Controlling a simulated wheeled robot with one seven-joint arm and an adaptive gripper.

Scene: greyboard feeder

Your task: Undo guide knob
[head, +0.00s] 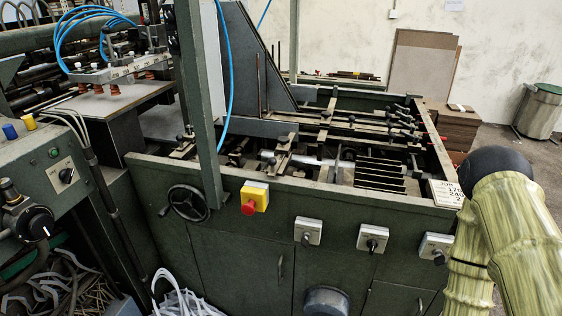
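The green feeder machine (330,225) fills the middle of the head view. Several small black knobs (391,116) stand on the guide rods at the right of its open top. Another black knob (283,141) sits on a clamp bar nearer the middle. I cannot tell which one is the guide knob, nor whether any is loose or tight. My arm (510,235), in a yellow-green sleeve with a dark round joint, rises at the right edge beside the machine's right end. My gripper is not in view.
A handwheel (187,203), a red stop button on a yellow box (254,196) and several switch boxes (372,238) line the front panel. A green upright post (199,100) stands at left. A job card (446,193) lies at the near right corner. A bin (539,111) stands behind.

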